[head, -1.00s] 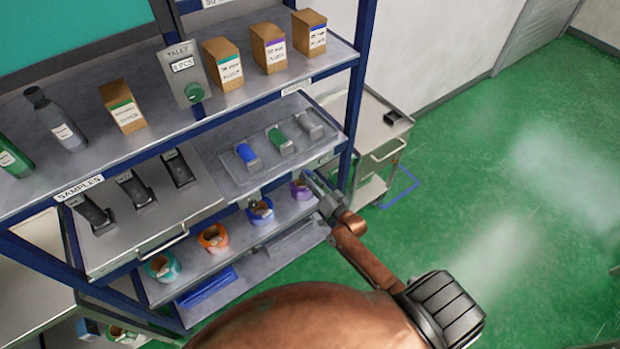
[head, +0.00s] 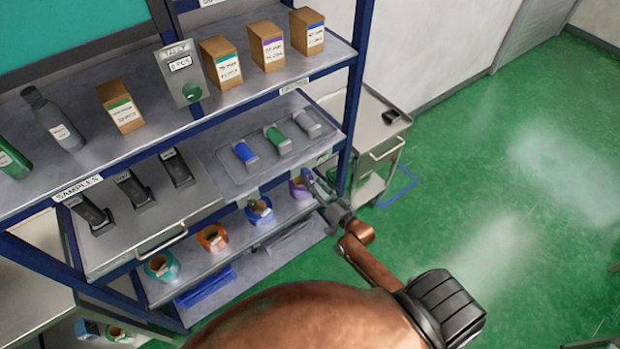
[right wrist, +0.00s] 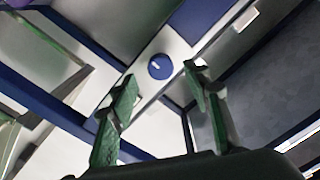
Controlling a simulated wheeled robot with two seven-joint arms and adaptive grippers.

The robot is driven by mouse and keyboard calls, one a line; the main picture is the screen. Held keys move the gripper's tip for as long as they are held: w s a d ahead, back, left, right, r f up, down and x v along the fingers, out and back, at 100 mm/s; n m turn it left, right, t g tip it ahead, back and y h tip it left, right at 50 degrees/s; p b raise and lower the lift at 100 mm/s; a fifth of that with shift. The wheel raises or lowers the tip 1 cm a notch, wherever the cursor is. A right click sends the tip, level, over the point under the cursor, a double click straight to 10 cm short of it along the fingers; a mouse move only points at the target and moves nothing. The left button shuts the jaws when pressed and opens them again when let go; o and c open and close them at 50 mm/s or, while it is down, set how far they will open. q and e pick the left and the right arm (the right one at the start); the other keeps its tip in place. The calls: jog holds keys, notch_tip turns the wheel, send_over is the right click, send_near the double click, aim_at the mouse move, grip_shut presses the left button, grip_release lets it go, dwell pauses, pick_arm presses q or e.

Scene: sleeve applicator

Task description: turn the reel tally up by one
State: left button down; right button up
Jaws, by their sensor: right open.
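The window's digit is too small to read surely. My right gripper (head: 312,182) is low by the shelf's right end, near the purple roll, well away from the tally. In the right wrist view its two fingers (right wrist: 160,82) are apart and empty. My left gripper is not in view.
In the right wrist view, a blue round disc with a white mark (right wrist: 160,66) shows beyond the fingers. Brown boxes (head: 221,64) and a bottle (head: 53,119) stand on the upper shelf. Tape rolls (head: 212,237) line the lower shelf. Green floor at right is open.

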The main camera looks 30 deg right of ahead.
jog(key=s, duration=0.7)
jog(key=shift+s+d, duration=0.2)
jog(key=shift+d, duration=0.1)
jog(key=s+f+n+g+b, duration=0.1)
jog(key=s+f+g, duration=0.3)
jog(key=f, duration=0.9)
jog(key=s+f+n+g+h+b, duration=0.15)
jog(key=s+f, duration=0.45)
jog(key=f, duration=0.6)
jog(key=s+f+n+g+b, duration=0.1)
jog(key=s+f+g, duration=0.35)
jog(key=f, duration=0.85)
jog(key=s+a+f+n+g+b, duration=0.1)
jog(key=s+f+g, duration=0.1)
jog(key=s+f, duration=0.4)
jog(key=s+a+f+n+g+b, duration=0.1)
jog(key=s+f, duration=0.6)
jog(key=s, duration=0.8)
jog(key=s+a+f+n+g+b, duration=0.1)
jog(key=s+f+g, duration=0.3)
jog(key=s, duration=0.6)
notch_tip(320, 180, down, 3)
jog(key=shift+s+a+r+n, duration=0.1)
jog(key=shift+s+a+n, duration=0.1)
jog(key=shift+a+n, duration=0.45)
jog(key=shift+a+m, duration=0.2)
jog(key=shift+m, duration=0.1)
jog(key=shift+c, duration=0.6)
